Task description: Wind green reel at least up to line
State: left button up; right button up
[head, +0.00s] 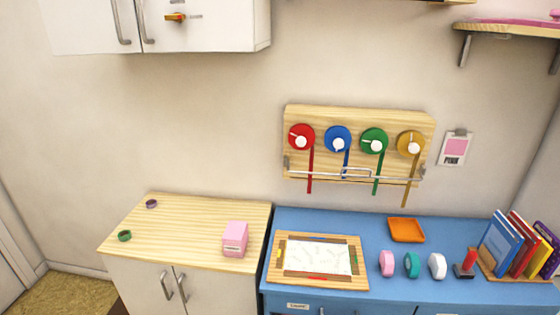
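The green reel (374,141) is mounted on a wooden board (300,112) on the wall, third from the left, between the blue reel (338,139) and the yellow reel (410,144). It has a white knob at its centre. Its green ribbon (376,182) hangs down past a pale horizontal line or rail (320,174) across the board's lower part, and its end is below that line. The red reel (302,137) is at the far left, and its ribbon also hangs past the line. Neither of my grippers is in view.
A blue counter (390,293) below holds a wooden-framed board (318,261), an orange tray (406,229), several tape rolls, a red-handled stamp (468,262) and books (505,240). A wooden-topped cabinet (190,225) stands left with a pink box (235,239). The wall before the reels is unobstructed.

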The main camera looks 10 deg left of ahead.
aim_at(374, 141)
jog(key=z, duration=0.2)
jog(key=k, duration=0.3)
jog(key=u, duration=1.55)
jog(key=i, duration=1.35)
jog(key=z, duration=1.2)
jog(key=i, duration=0.7)
jog(key=z, duration=0.75)
